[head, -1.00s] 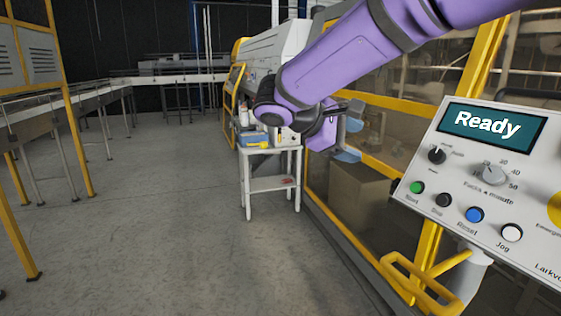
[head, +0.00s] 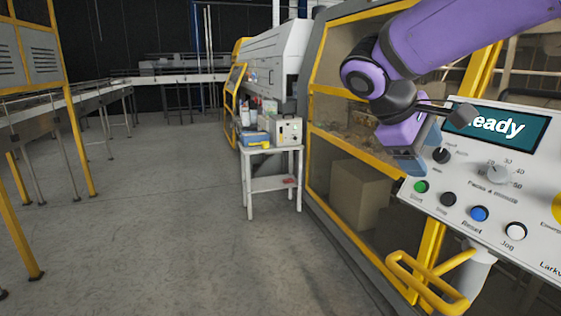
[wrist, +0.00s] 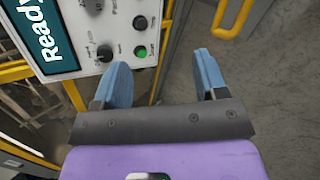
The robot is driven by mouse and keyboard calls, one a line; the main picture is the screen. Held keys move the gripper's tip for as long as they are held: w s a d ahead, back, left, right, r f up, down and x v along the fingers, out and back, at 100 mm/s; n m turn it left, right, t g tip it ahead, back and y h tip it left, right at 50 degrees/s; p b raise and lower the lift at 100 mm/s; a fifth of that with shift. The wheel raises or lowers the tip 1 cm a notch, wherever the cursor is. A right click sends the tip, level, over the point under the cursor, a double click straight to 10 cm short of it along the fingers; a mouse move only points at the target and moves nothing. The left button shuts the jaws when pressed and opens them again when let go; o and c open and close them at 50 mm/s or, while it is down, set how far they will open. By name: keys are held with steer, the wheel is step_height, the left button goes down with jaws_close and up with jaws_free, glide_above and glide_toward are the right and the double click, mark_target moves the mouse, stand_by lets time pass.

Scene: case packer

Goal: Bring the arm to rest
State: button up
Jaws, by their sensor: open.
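My gripper (wrist: 163,85) is open and empty in the wrist view, its two blue fingers apart. In the head view my gripper (head: 410,165) hangs at the left edge of the control panel (head: 432,196), in front of the machine's yellow frame. My purple arm reaches in from the upper right. In the wrist view the panel (wrist: 118,58) lies beyond the fingers at the upper left, with its green button (wrist: 140,51) just above the left finger. I cannot tell whether the fingers touch the panel. The screen (head: 497,127) reads "Ready", its first letter hidden by my wrist.
A small white cart (head: 272,184) with a box and bottles stands left of the machine. A yellow handle (head: 428,282) sticks out below the panel. A cardboard box (head: 360,193) is inside the machine. A conveyor (head: 60,107) runs at far left. The middle floor is clear.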

steer(key=s+d+f+m+t+y, duration=0.2)
steer(key=s+d+m+y, duration=0.1)
steer(key=s, duration=0.5)
steer(key=s+d+f+m+t+y, duration=0.1)
steer(key=s+d+f+m+y, duration=0.1)
steer(key=s, duration=0.7)
steer(key=d+m+y, duration=0.1)
steer(key=m+y, duration=0.1)
steer(key=shift+m+t+y, duration=0.3)
steer(key=shift+t+y, duration=0.1)
steer(key=shift+c, duration=0.2)
